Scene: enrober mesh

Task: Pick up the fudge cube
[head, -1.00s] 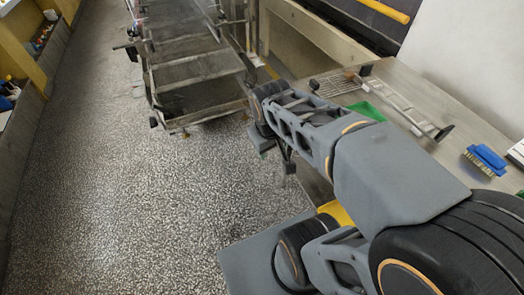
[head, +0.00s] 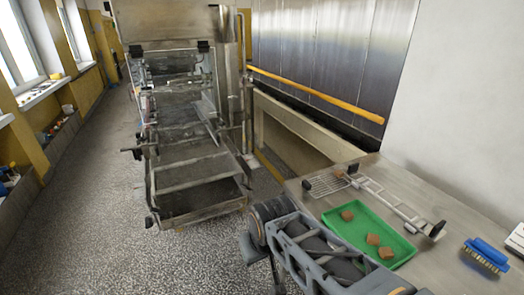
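Several brown fudge cubes show. One cube (head: 347,215) lies in the upper left part of a green tray (head: 392,222). Two more, a cube (head: 372,239) and a cube (head: 386,253), lie close together near the tray's lower right. My arm crosses the bottom of the view, left of and below the tray. The end of my arm (head: 252,249) hangs left of the bench, away from the cubes; its gripper fingers cannot be made out.
A wire rack (head: 327,184) and a long metal frame (head: 393,203) lie behind the tray on the steel bench (head: 455,215). A blue brush (head: 486,253) lies at right, near the wall. The enrober machine (head: 185,150) stands at left on open speckled floor.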

